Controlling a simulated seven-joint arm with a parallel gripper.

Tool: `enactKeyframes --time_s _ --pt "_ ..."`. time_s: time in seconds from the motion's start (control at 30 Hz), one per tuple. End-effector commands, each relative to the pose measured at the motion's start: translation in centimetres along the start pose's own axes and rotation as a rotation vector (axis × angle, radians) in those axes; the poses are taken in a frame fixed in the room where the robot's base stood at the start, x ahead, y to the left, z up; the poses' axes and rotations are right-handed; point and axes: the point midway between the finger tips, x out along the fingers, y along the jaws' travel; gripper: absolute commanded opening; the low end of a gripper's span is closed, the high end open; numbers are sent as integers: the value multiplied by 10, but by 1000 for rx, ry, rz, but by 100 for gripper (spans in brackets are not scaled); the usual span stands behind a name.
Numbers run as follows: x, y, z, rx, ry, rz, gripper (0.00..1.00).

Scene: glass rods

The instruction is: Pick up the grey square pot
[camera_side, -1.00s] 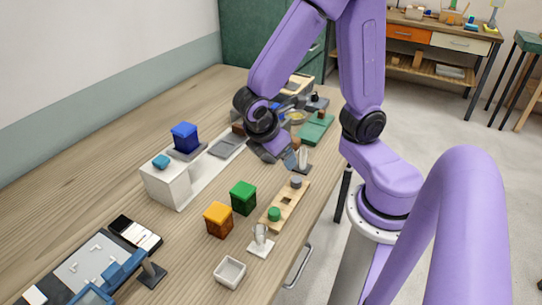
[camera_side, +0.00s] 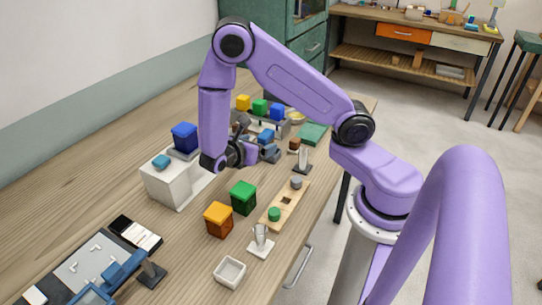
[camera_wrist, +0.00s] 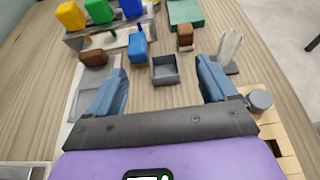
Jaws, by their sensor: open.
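The grey square pot (camera_wrist: 165,70) is a small, dark grey, open-topped box standing upright on the table in the wrist view. It looks empty. My gripper (camera_wrist: 162,75) is open, with its blue-grey fingers to the left and right of the pot in that view and a gap to each side. The pot lies beyond the fingertips and is not held. In the side view my gripper (camera_side: 262,143) is low over the middle of the table.
A blue block (camera_wrist: 138,48) and a brown block (camera_wrist: 185,37) stand close behind the pot. A white upright piece on a dark base (camera_wrist: 231,46) is to its right. A rack with coloured blocks (camera_wrist: 102,12) is farther back. Green (camera_side: 243,198) and orange (camera_side: 218,219) cubes stand nearer.

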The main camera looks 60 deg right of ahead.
Motion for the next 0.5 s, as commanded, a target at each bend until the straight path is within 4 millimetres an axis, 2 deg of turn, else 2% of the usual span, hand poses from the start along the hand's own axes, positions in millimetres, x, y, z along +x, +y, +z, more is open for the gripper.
enactKeyframes --time_s 0.3,0.5 --pt "16 0 -39 -1 1 -1 85" --pt "29 0 -42 2 1 -1 85"
